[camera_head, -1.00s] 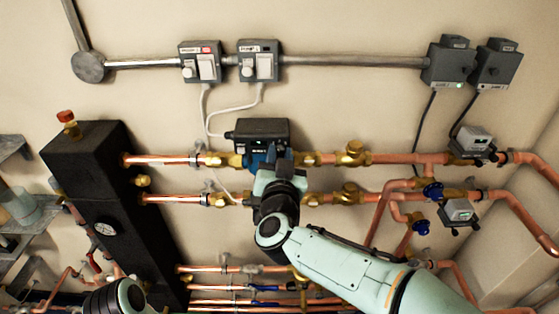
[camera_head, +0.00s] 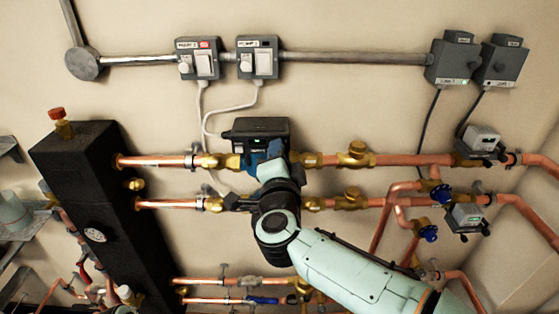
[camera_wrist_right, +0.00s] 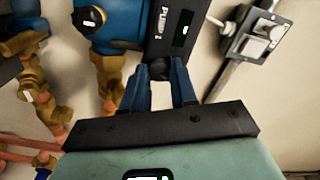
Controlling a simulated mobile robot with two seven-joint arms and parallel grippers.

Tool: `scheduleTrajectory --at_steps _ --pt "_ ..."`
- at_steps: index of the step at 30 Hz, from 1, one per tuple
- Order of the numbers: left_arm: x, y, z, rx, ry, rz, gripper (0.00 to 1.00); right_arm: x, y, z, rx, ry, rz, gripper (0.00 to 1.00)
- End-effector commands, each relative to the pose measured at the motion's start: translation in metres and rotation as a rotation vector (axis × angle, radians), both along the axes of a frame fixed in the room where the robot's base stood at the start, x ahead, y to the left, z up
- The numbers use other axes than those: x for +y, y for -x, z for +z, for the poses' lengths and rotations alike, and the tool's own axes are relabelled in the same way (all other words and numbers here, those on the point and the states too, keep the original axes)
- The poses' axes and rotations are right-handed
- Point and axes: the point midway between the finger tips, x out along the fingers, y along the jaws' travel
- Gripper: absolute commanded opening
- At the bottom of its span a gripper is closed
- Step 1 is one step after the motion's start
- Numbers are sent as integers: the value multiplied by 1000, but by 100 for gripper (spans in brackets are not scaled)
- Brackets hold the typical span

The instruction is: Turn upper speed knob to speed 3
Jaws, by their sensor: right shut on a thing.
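The upper pump (camera_head: 258,126) is a dark box marked PUMP 1 with a blue body, mounted on the upper copper pipe. Its dark face (camera_wrist_right: 172,30) and blue body (camera_wrist_right: 112,18) show in the right wrist view. A small black speed knob (camera_wrist_right: 159,69) sticks out from that face. My right gripper (camera_wrist_right: 159,78) is shut on the knob, with one blue finger on each side; the knob's marking cannot be read. In the head view my right gripper (camera_head: 274,152) is in front of the pump, and my wrist hides part of the lower pipe's fittings. My left gripper is not in view.
Two grey switch boxes (camera_head: 198,62) (camera_head: 257,62) sit on a conduit above, with white cables hanging down. Two more grey boxes (camera_head: 452,64) are at upper right. Copper pipes (camera_head: 400,160) and brass valves surround the pump. A black column (camera_head: 100,190) stands left.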

Motion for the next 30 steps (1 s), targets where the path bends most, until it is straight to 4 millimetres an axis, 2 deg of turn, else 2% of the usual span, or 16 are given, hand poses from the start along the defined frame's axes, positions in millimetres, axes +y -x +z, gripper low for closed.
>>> scheduleTrajectory --at_steps 12,29,30 --pt "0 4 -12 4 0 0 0 1 0 -2 3 -196 2 0" --pt "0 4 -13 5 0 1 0 1 0 -1 3 -225 2 0" --pt "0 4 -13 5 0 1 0 1 0 -1 3 -225 2 34"
